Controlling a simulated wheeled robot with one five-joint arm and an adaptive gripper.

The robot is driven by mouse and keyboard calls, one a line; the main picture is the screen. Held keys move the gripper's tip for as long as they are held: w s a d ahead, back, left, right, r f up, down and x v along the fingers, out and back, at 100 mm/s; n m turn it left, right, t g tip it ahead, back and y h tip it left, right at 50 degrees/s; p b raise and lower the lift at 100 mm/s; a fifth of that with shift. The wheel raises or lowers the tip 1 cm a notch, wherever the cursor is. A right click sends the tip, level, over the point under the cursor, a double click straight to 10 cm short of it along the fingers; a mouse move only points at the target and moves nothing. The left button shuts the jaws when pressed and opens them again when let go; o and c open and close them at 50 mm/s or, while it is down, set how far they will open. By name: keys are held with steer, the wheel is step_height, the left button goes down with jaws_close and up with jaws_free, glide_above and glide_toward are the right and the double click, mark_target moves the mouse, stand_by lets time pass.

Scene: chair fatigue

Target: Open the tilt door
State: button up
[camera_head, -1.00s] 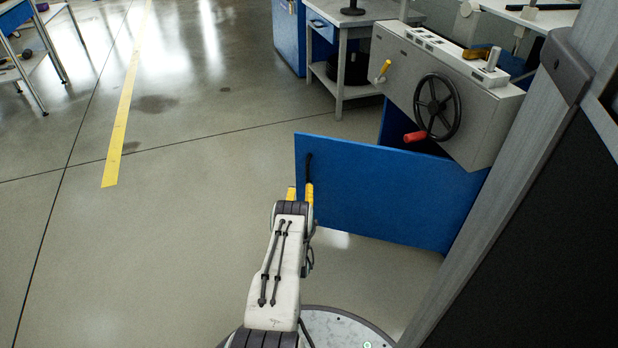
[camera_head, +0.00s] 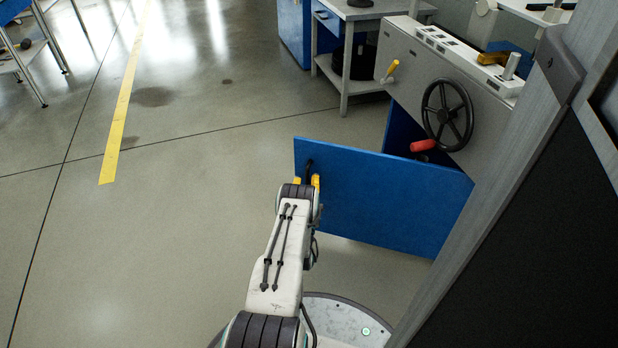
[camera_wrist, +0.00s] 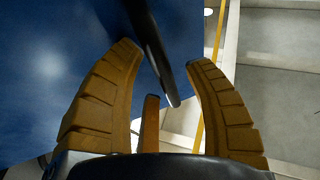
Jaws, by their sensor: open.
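The blue door (camera_head: 385,205) stands swung open from the grey machine cabinet, in the middle of the head view. Its black handle (camera_head: 309,167) is near the door's left edge. In the wrist view the handle (camera_wrist: 152,50) runs down between the two yellow fingers, and the blue door (camera_wrist: 50,60) fills the left. My gripper (camera_head: 307,181) is at the handle, with its fingers apart on either side of it. My gripper in the wrist view (camera_wrist: 165,60) is open. I cannot tell whether a finger touches the handle.
The grey machine (camera_head: 450,85) carries a black handwheel (camera_head: 447,112) with a red knob and a yellow-tipped lever. A grey workbench (camera_head: 345,50) stands behind. A grey post (camera_head: 510,190) blocks the right side. The floor (camera_head: 170,220) to the left is clear.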

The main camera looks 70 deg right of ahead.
stand_by(0.3)
jaws_close()
stand_by(0.3)
